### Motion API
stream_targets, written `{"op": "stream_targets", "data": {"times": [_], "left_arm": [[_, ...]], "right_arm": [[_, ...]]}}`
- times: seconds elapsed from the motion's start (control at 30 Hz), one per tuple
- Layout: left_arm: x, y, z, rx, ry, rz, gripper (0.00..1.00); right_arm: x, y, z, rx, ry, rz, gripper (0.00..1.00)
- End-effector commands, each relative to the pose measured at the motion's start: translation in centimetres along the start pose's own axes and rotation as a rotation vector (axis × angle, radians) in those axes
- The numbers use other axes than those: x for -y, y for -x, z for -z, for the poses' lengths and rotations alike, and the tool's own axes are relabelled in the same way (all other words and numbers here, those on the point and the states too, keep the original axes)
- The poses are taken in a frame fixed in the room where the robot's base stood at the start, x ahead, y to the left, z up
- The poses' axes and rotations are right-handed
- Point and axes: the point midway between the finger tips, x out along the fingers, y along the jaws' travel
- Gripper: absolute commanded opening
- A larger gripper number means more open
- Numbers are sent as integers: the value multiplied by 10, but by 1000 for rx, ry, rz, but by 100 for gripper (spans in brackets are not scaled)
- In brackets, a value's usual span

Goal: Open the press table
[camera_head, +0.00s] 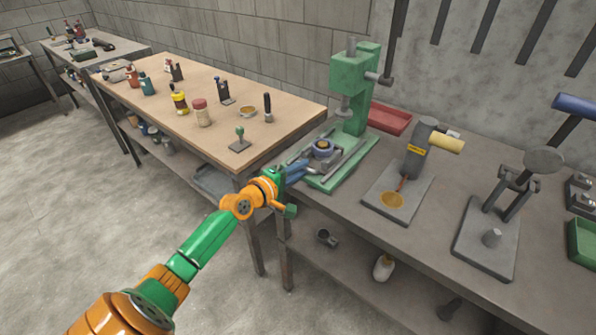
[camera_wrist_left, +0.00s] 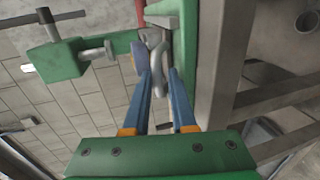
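The green press (camera_head: 348,90) stands upright near the left end of the grey workbench. Its press table (camera_head: 322,150), with a blue-and-grey round part on top, sits on the green base under the ram. My left gripper (camera_head: 303,168) is at the front left of the base, close to the table. In the left wrist view its two blue fingers (camera_wrist_left: 162,84) are apart, with a grey looped part (camera_wrist_left: 168,72) at and between their tips. I cannot tell whether they touch it. The press frame also shows in the left wrist view (camera_wrist_left: 55,60). My right gripper is not in view.
A wooden-topped table (camera_head: 170,100) with bottles and stamps adjoins the workbench on the left. A red tray (camera_head: 388,119) lies behind the press. A grey hand tool on a plate (camera_head: 400,180) and a lever device (camera_head: 490,240) stand to the right. Open floor lies front left.

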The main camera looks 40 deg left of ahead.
Motion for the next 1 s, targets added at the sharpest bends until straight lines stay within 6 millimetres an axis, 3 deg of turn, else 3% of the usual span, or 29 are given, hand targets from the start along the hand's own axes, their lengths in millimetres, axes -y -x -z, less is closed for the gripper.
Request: {"op": "stream_targets", "data": {"times": [0.33, 0.7, 1.0], "left_arm": [[1, 4, 0, 0, 0, 3, 25], [1, 62, 0, 1, 0, 3, 25], [0, 72, 0, 0, 0, -1, 25]], "right_arm": [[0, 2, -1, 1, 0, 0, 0], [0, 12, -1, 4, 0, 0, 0], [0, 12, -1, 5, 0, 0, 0]]}}
